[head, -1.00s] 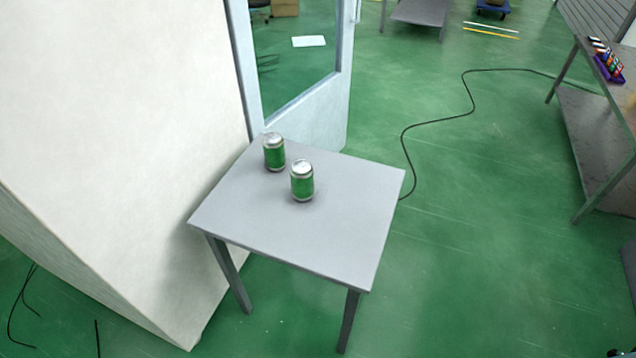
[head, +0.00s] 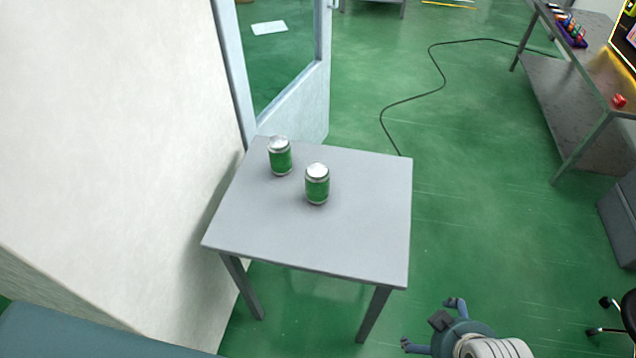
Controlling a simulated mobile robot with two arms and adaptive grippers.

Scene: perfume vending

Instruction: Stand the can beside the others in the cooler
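Two green cans with silver tops stand upright and apart on a small grey table. One can (head: 280,157) is nearer the back left corner, and the other can (head: 317,185) is nearer the table's middle. The tall white cabinet (head: 110,130), which looks like the cooler, stands left of the table. Its glass-paned door (head: 288,85) is swung out behind the table. The cabinet's inside and any cans in it are hidden. My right gripper (head: 431,325) is open and empty, low at the bottom, right of and in front of the table. My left gripper is out of view.
The grey table (head: 350,240) stands close against the cabinet. A black cable (head: 440,85) lies on the green floor. A workbench (head: 560,75) with a purple rack (head: 572,32) is at the right. The floor between the table and workbench is mostly clear.

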